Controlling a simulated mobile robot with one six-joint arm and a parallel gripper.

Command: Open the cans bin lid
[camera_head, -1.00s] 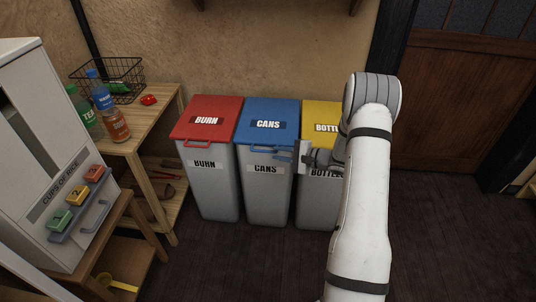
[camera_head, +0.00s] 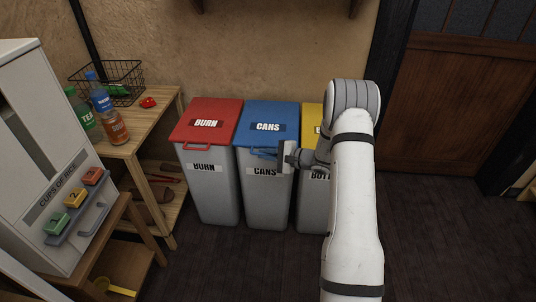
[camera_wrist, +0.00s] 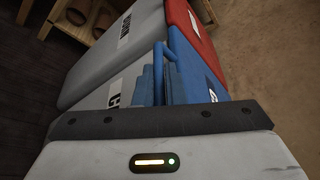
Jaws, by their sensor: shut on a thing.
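The cans bin (camera_head: 262,200) is a grey bin with a blue lid (camera_head: 262,110), standing in the middle of three bins. The lid lies closed and has a blue handle (camera_head: 261,153) on its front edge. My gripper (camera_head: 276,155) is at the right part of this handle, in front of the bin, and is shut on it. In the wrist view the blue handle (camera_wrist: 171,58) runs to my gripper (camera_wrist: 158,85), beside the blue lid (camera_wrist: 195,78). The exact contact is partly hidden by the gripper body.
The red-lidded burn bin (camera_head: 207,195) stands close on the left. The yellow-lidded bottle bin (camera_head: 311,200) on the right is partly behind my arm. A wooden shelf (camera_head: 150,120) with bottles and a wire basket stands further left. The floor in front is clear.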

